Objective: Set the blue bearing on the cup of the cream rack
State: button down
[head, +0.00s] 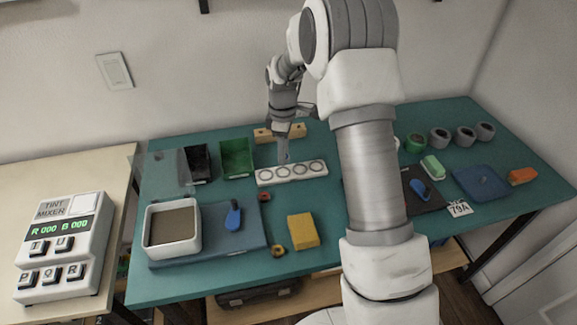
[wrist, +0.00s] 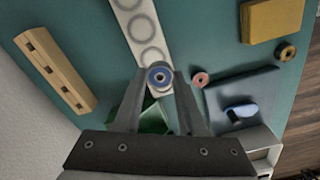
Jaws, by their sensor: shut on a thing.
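In the wrist view the bearing lies over the rack's near end, the left end in the head view. It covers the cup there, and I cannot tell whether it touches the rack.
A red bearing (head: 265,196) and a yellow bearing (head: 278,250) lie in front of the rack. A wooden block with holes (wrist: 55,70) stands behind it. A green bin (head: 236,158) is at left. A yellow block (head: 303,230) lies nearer.

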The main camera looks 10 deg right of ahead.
jog(key=shift+w+f, duration=0.15)
jog(key=shift+w, duration=0.55)
jog(key=b, duration=0.3)
send_over(283, 172)
jog(key=shift+f, duration=2.1)
jog(key=shift+s+f, duration=0.1)
jog(key=shift+f, duration=0.9)
dwell(1.3)
